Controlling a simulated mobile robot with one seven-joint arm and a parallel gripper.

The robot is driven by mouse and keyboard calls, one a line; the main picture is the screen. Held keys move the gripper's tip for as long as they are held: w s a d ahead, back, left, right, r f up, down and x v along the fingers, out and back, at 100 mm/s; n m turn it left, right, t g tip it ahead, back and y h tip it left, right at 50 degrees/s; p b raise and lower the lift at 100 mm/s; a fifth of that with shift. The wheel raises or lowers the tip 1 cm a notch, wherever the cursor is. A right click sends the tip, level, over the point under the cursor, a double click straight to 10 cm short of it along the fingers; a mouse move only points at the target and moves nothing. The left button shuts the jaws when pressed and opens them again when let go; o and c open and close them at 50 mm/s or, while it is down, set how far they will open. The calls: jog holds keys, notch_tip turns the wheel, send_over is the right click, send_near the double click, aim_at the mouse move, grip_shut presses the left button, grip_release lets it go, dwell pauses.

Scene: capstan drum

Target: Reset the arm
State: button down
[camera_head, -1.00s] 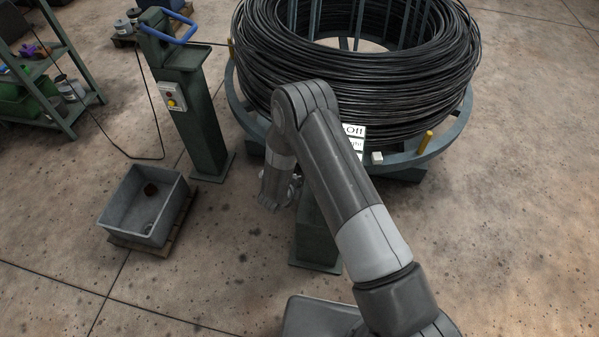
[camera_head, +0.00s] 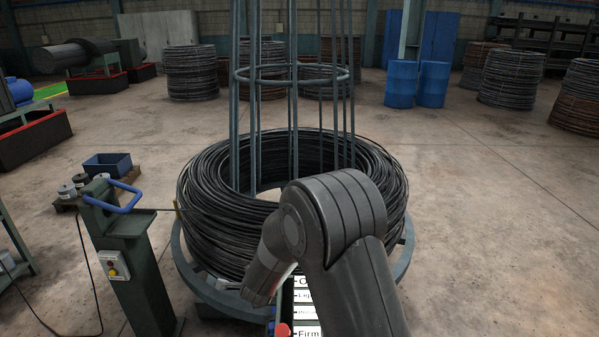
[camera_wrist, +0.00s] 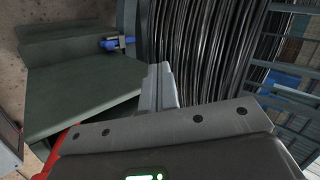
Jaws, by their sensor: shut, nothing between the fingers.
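My arm rises in front of the wire coil in the head view, with its elbow (camera_head: 335,215) before the coil's near side. My gripper (camera_wrist: 160,85) shows in the wrist view with its two fingers together and nothing between them. The black wire coil (camera_head: 225,225) lies around an upright cage of grey bars (camera_head: 292,110) on a round grey-blue base (camera_head: 190,275). In the wrist view the coil's strands (camera_wrist: 215,50) run just beyond the fingers, at the right. A label board (camera_head: 305,312) and a red knob (camera_head: 282,330) show beside my arm.
A green post (camera_head: 140,280) with a blue handle (camera_head: 125,195) and a button box (camera_head: 113,265) stands left of the coil. A green metal surface (camera_wrist: 80,95) lies left of the fingers. Blue barrels (camera_head: 432,84) stand far back. The floor at right is clear.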

jog(key=s+d+r+n+g+y, duration=0.1)
jog(key=s+d+r+n, duration=0.4)
jog(key=r, duration=0.5)
jog(key=s+d+r+n, duration=0.3)
jog(key=s+d+r, duration=0.3)
jog(key=r, duration=0.5)
jog(key=s+d+r+n+g+h, duration=0.1)
jog(key=s+d+r+n, duration=0.2)
jog(key=s+d, duration=0.5)
jog(key=s+d+r+n+g+h, duration=0.1)
jog(key=s+d+r+n+h, duration=0.1)
jog(key=s+d, duration=0.6)
jog(key=s+r+n, duration=0.1)
jog(key=s, duration=0.4)
jog(key=shift+s+d+r, duration=0.2)
jog(key=shift+d, duration=0.15)
